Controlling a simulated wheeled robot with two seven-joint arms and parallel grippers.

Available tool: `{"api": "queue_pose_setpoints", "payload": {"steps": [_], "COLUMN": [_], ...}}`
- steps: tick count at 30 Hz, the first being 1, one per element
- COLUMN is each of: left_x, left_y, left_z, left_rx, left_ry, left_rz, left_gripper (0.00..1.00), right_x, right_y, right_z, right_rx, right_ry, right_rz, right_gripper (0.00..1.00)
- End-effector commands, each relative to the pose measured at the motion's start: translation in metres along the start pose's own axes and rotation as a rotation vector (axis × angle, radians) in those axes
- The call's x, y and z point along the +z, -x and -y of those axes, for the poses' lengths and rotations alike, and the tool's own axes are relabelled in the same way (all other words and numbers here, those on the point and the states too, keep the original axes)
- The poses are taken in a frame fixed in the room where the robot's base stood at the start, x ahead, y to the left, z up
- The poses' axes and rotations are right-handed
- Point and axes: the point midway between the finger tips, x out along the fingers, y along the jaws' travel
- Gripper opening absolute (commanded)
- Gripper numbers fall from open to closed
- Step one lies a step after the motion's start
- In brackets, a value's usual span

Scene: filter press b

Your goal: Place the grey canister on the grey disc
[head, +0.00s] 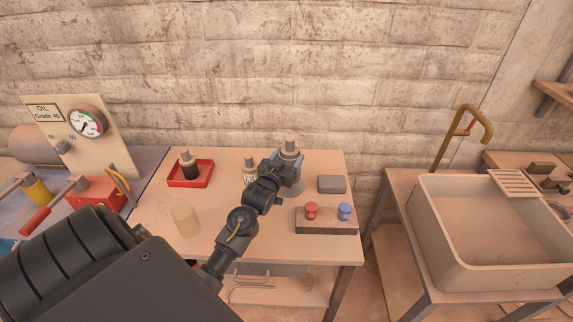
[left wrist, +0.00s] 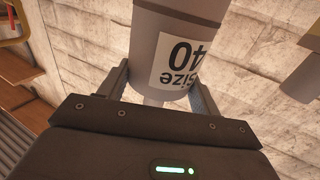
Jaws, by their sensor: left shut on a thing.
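The grey canister (left wrist: 178,50) fills the upper middle of the left wrist view, with a white "Size 40" label and a dark band. My left gripper (left wrist: 165,85) is shut on it, one finger on each side. In the head view the canister (head: 290,153) shows at the back of the table, its top above my left gripper (head: 284,170). My wrist partly hides its body, and I cannot tell whether its base touches anything. My right gripper is not in view.
A pale bottle (head: 249,169) stands close left of my gripper. A red tray (head: 206,175) holds a dark bottle (head: 188,166). A beige cylinder (head: 185,221) stands front left. A grey block (head: 331,184) and a block with red and blue knobs (head: 326,227) lie right. A sink (head: 440,235) stands farther right.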

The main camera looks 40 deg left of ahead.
Motion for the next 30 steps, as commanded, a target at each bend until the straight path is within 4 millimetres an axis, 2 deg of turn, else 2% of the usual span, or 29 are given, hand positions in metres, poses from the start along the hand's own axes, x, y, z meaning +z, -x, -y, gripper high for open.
{"api": "queue_pose_setpoints", "payload": {"steps": [4,11,23,24,28,30], "left_x": [0.006,0.032,0.039,0.04,0.039,0.039], "left_y": [-0.004,-0.004,-0.004,-0.003,-0.003,-0.003], "left_z": [0.005,0.004,0.004,0.003,0.004,0.003], "left_rx": [-0.001,0.0,0.0,0.0,0.0,0.0], "left_ry": [-0.001,0.0,-0.001,-0.001,-0.001,-0.001], "left_rz": [-0.001,-0.001,-0.003,0.001,0.001,0.001], "left_gripper": [0.14,0.14,0.14,0.68,0.84,0.85], "right_x": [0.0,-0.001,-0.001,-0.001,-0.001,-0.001], "right_y": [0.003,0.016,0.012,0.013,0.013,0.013], "right_z": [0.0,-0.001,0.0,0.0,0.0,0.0], "right_rx": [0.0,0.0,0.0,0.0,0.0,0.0], "right_ry": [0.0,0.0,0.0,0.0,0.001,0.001], "right_rz": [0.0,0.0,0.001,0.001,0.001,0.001], "right_gripper": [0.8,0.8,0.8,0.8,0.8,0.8]}}
